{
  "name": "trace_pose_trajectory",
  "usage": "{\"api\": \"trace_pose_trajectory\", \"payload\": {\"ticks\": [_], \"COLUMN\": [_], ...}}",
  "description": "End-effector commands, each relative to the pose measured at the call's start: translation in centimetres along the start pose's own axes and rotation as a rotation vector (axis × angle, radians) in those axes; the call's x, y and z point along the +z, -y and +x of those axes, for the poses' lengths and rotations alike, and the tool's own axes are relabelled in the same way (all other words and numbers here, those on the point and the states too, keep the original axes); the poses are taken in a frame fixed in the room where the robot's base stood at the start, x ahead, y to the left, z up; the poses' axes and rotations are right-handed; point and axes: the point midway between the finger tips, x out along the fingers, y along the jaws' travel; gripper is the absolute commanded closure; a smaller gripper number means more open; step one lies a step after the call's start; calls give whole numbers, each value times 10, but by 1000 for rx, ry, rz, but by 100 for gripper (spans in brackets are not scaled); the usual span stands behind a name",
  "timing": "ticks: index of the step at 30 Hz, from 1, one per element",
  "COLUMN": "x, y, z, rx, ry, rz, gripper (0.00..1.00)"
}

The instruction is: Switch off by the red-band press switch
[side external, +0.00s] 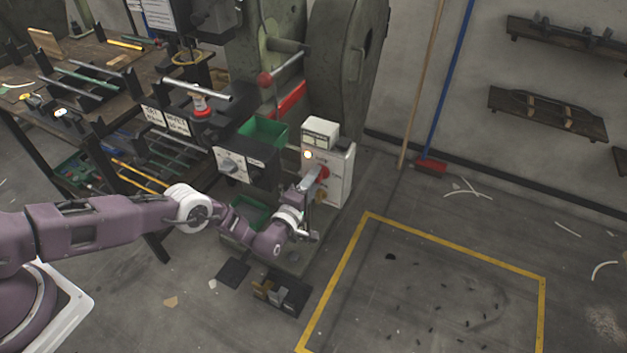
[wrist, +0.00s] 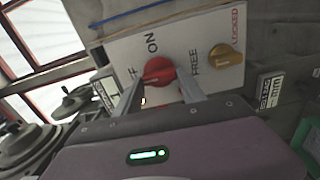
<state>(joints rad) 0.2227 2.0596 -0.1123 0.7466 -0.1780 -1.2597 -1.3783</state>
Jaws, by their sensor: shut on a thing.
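The white switch box (side external: 341,178) stands on the press with the red bar (side external: 288,99). Its red rotary knob (wrist: 158,71) sits between the words ON and a partly hidden OFF in the wrist view; the knob also shows in the side view (side external: 323,172). My gripper (wrist: 162,84) is shut on the red knob, one finger on each side. In the side view my gripper (side external: 310,181) reaches the front of the box. The fingers hide part of the knob, and I cannot tell which word it points to.
A yellow knob (wrist: 226,57) marked FREE and LOCKED sits close to the right finger. A second grey control box (side external: 245,165) and green bins (side external: 263,132) are left of the switch box.

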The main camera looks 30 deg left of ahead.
Motion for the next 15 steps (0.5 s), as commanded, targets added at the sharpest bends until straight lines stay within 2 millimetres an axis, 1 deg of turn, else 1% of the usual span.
{"api": "trace_pose_trajectory", "payload": {"ticks": [6,15], "x": [1,1], "y": [0,0], "z": [0,0], "rx": [1,1], "ry": [2,2], "rz": [-44,-54], "gripper": [93,93]}}
